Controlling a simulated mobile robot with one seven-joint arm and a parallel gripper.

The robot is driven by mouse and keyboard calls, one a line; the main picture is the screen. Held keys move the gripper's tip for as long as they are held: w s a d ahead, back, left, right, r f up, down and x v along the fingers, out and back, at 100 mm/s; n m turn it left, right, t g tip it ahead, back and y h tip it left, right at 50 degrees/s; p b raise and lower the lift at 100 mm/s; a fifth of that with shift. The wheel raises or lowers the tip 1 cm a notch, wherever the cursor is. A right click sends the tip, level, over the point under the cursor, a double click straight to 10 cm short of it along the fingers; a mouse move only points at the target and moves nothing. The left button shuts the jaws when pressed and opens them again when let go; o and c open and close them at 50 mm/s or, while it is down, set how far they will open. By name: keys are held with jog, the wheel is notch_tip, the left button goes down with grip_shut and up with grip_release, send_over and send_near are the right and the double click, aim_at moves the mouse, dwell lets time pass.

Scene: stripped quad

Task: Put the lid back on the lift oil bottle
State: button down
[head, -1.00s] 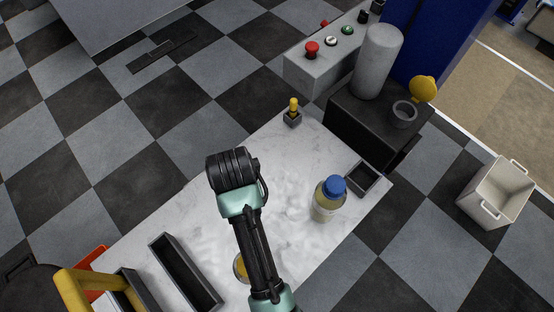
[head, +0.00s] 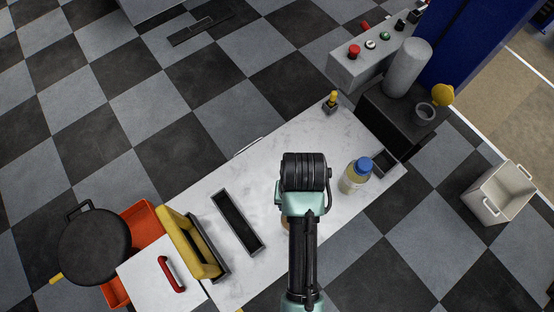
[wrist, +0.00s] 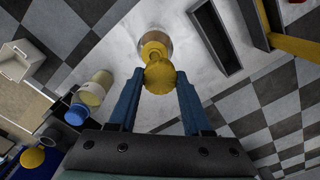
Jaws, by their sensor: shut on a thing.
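The lift oil bottle (head: 353,182) stands upright on the white bench, with pale yellow oil inside. A blue lid (head: 364,164) sits on its top; whether it is tight I cannot tell. In the wrist view the bottle (wrist: 94,90) and blue lid (wrist: 76,115) show at the left, apart from my fingers. My gripper (wrist: 160,82) is shut on a yellow rounded piece (wrist: 160,76). In the head view my arm hides the fingers.
A small dark open tray (head: 386,162) is beside the bottle. A long dark tray (head: 237,222) and yellow frame (head: 188,243) lie left of my arm. A small holder with a yellow-topped piece (head: 332,98) stands at the back edge. A white bin (head: 497,192) is on the floor.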

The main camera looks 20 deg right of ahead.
jog(key=shift+s+d+r, duration=0.3)
jog(key=shift+d+r, duration=0.05)
jog(key=shift+r, duration=0.15)
jog(key=shift+d+f, duration=0.1)
jog(key=shift+f, duration=1.9)
jog(key=shift+f+b, duration=0.6)
jog(key=shift+f, duration=0.7)
jog(key=shift+r+p, duration=0.1)
jog(key=shift+p, duration=0.5)
jog(key=shift+f, duration=0.25)
grip_release()
